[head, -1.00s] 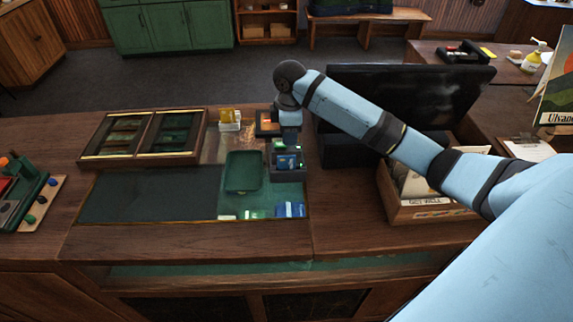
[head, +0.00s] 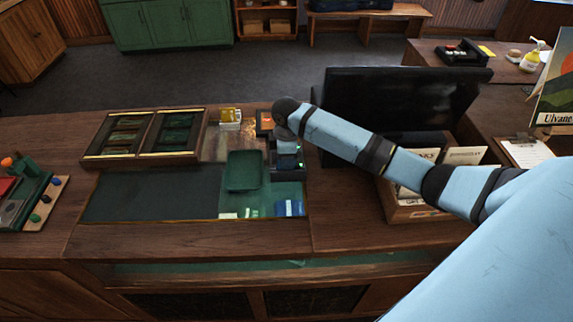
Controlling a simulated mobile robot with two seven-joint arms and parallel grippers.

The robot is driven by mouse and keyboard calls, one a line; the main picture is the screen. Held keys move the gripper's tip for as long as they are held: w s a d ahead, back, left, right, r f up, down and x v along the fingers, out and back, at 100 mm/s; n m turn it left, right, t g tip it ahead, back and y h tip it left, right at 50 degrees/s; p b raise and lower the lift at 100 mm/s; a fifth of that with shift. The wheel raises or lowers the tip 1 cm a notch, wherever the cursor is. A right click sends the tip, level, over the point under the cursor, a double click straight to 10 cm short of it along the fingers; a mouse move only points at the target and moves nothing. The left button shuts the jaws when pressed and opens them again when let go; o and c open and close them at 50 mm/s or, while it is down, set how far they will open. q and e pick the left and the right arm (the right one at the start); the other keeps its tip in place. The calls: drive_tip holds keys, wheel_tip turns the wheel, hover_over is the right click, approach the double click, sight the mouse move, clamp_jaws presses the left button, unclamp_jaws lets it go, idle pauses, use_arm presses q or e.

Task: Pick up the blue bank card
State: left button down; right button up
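A small blue piece that looks like the blue bank card (head: 287,163) lies at the right end of the counter, right of the green tray. It is small and mostly covered by my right gripper (head: 288,158), which points down right over it. The fingertips are too small and dark to show whether they are open or touching the card. My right arm reaches in from the right. My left gripper is out of view.
A green tray (head: 243,171) stands just left of my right gripper. Blue packets (head: 289,208) lie in front, and a yellow card holder (head: 230,117) stands behind. A black monitor (head: 400,98) and a wooden box (head: 408,212) are close on the right. The dark mat (head: 150,195) is clear.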

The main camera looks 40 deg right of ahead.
clamp_jaws()
drive_tip(key=shift+r, duration=0.1)
